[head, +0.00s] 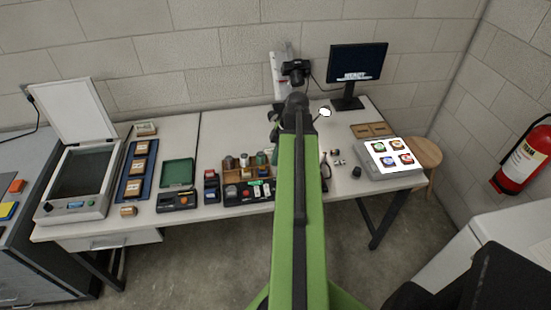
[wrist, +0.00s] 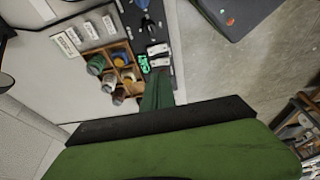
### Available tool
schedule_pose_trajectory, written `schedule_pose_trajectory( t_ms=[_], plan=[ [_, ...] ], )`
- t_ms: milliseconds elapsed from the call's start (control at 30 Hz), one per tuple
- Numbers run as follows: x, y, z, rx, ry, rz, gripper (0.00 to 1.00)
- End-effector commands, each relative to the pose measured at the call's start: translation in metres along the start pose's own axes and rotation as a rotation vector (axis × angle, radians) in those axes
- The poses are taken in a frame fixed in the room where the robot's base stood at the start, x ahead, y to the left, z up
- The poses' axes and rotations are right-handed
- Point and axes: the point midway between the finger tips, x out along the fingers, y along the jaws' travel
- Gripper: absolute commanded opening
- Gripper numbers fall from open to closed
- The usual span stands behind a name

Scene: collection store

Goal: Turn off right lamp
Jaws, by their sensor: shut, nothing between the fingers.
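The right lamp (head: 325,112) shows in the head view as a bright white glowing head on the table's back part, just right of my arm's end. It is lit. The copy stand (head: 281,72) with a black camera (head: 296,70) stands behind my arm against the wall. My gripper (head: 297,98) is at the dark far end of my green arm, in front of the stand and a little left of the lamp, apart from it in the picture. It is shut and empty. My arm hides the middle of the table. The lamp's switch cannot be made out.
A monitor (head: 357,64) stands at the back right. A light panel (head: 391,157) with coloured slides lies at the table's right end. A wooden sorter (head: 232,175) with spools sits left of my arm and shows in the wrist view (wrist: 104,52). A scanner (head: 64,208) is far left.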

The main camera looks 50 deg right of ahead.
Motion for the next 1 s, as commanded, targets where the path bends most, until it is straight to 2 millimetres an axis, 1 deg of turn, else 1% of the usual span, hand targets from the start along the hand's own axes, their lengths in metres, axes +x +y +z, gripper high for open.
schedule_pose_trajectory(
  t_ms=[33,167,267,500,600,733,1000],
  plan=[
    [-0.009,-0.001,-0.003,-0.001,0.000,0.000,0.00],
    [-0.029,-0.003,-0.011,-0.003,0.000,-0.001,0.00],
    [-0.050,-0.005,-0.018,-0.004,0.000,-0.001,0.00],
    [-0.109,-0.013,-0.017,-0.003,0.000,-0.001,0.00],
    [-0.126,-0.015,-0.016,-0.003,0.000,-0.001,0.00],
    [-0.134,-0.017,-0.014,-0.003,0.000,-0.001,0.00],
    [-0.132,-0.017,-0.013,-0.005,0.000,-0.001,0.00]
  ],
)
